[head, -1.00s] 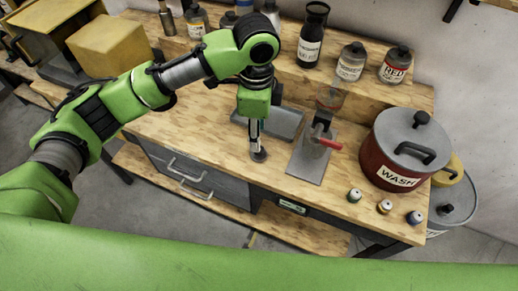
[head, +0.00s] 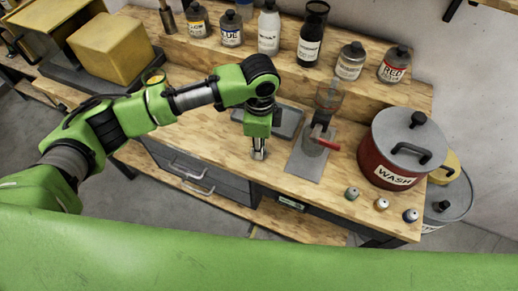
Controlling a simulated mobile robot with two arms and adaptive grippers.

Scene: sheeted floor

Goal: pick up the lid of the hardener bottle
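My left gripper (head: 258,156) points down at the front part of the wooden workbench (head: 210,135), left of the metal plate with the red-handled tool. Its fingertips are small here and I cannot tell whether they are open or shut. A small dark round piece, possibly the lid, showed under the fingertips earlier; I cannot make it out now, and the gripper covers that spot. Several bottles stand on the raised back shelf, among them a white bottle (head: 268,30) and a grey bottle (head: 350,62). I cannot read which is the hardener bottle. My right gripper is not in view.
A grey tray (head: 290,125) lies behind the gripper. The metal plate (head: 305,165) carries a red-handled tool (head: 325,140). A red WASH pot (head: 380,155) stands at the right. Several small pots, one at the front edge (head: 382,204), line the bench. The bench left of the gripper is bare.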

